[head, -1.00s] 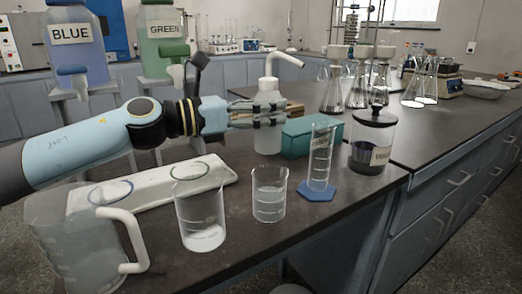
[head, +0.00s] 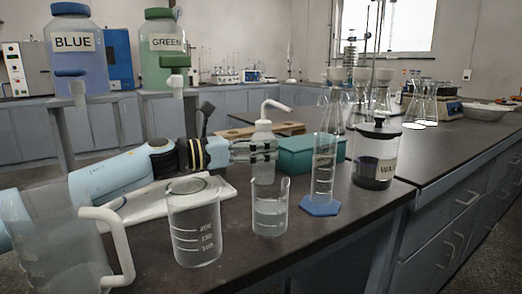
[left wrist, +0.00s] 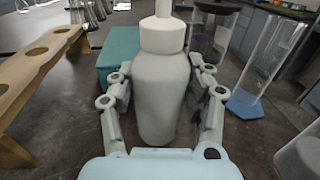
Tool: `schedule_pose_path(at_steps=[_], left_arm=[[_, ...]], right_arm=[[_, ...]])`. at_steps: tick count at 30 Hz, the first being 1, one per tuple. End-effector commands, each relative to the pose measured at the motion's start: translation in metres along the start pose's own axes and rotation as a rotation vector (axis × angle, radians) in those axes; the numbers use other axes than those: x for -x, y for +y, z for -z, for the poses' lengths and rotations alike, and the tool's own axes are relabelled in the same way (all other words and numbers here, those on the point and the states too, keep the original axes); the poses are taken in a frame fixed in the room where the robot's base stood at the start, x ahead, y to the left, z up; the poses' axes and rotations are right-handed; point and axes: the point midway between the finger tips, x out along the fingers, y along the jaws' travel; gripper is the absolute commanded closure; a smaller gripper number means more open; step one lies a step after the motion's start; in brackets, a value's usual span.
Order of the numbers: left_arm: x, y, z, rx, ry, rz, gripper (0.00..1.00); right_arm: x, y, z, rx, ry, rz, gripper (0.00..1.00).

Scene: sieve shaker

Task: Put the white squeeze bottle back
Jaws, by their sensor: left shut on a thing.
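The white squeeze bottle (head: 263,137) stands upright, its bent spout pointing left to right at the top. My left gripper (head: 264,151) is shut around its body; the left wrist view shows the bottle (left wrist: 160,95) between both fingers (left wrist: 163,98). In the head view its lower part is behind a glass beaker (head: 270,210), so I cannot tell there whether it touches the bench. My right gripper is out of view.
A teal box (head: 298,158) is close behind the bottle, with a wooden rack (left wrist: 38,62) with holes beside it. A graduated cylinder (head: 323,170), a larger beaker (head: 194,228), a plastic jug (head: 66,240) and a dark-lidded jar (head: 376,160) stand around on the dark bench.

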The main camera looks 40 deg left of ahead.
Motion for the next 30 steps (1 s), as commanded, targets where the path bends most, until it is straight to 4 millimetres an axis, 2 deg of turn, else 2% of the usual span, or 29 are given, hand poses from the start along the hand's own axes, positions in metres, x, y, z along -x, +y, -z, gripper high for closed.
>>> schedule_pose_path(at_steps=[4, 5, 10, 20, 23, 30], left_arm=[[0.001, 0.000, 0.001, -0.001, 0.002, -0.001, 0.61], [0.001, 0.000, 0.001, 0.000, 0.004, -0.001, 0.46], [0.001, 0.000, 0.001, -0.001, 0.003, -0.001, 0.26], [0.001, 0.000, 0.006, 0.000, 0.004, -0.002, 0.26], [0.009, 0.000, 0.006, -0.004, 0.006, 0.000, 0.26], [0.044, 0.002, 0.005, -0.001, 0.010, 0.000, 0.26]], right_arm=[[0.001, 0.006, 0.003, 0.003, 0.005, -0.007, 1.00], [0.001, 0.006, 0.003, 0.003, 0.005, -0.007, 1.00], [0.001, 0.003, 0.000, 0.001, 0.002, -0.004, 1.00], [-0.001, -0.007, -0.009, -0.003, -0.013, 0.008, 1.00], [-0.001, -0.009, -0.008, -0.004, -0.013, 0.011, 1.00], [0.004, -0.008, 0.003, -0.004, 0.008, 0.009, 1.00]])
